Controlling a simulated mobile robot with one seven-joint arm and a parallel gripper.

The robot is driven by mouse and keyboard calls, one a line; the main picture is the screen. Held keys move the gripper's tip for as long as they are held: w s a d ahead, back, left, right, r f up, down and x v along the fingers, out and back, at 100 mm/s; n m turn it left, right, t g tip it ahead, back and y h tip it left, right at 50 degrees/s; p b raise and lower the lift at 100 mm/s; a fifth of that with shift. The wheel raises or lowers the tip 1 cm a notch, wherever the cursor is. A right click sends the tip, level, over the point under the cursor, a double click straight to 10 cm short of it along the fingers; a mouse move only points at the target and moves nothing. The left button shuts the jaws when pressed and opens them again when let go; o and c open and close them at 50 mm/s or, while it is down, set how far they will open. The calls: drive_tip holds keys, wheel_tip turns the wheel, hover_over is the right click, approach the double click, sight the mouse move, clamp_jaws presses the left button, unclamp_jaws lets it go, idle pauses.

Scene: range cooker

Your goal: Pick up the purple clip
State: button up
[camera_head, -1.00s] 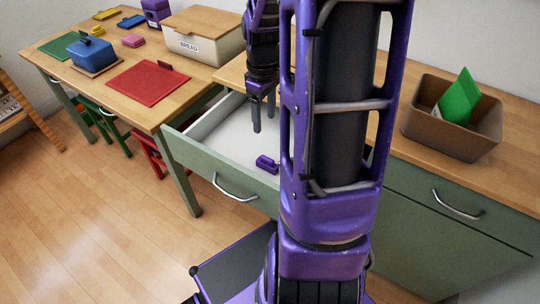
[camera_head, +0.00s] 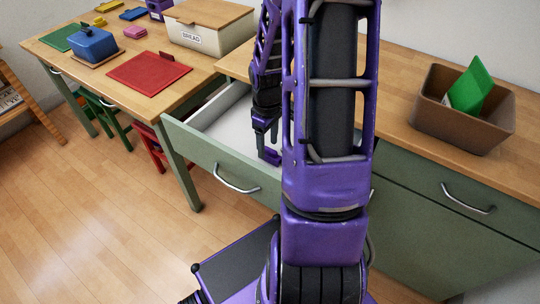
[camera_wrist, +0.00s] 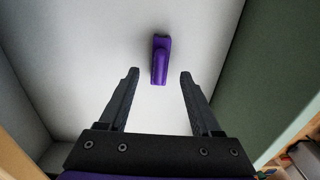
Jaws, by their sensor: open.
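The purple clip (camera_wrist: 160,62) lies on the white floor of the open drawer, lengthwise in the wrist view and a little beyond my fingertips. In the head view the clip (camera_head: 270,156) is partly hidden by my gripper and arm. My gripper (camera_wrist: 158,72) is open and empty, its two dark fingers spread to either side of the line of the clip. In the head view my gripper (camera_head: 266,136) points down into the drawer, close to the clip. I cannot tell its exact height above the clip.
The green drawer front (camera_head: 218,165) and white side walls surround the gripper. A bread box (camera_head: 208,30) and a red mat (camera_head: 149,78) are on the wooden table at left. A brown bin (camera_head: 462,112) with a green packet stands on the counter at right.

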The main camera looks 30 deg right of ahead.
sight(267, 148)
wheel_tip(267, 148, down, 4)
drive_tip(key=shift+r+b, duration=0.2)
drive_tip(key=shift+b, duration=0.15)
clamp_jaws()
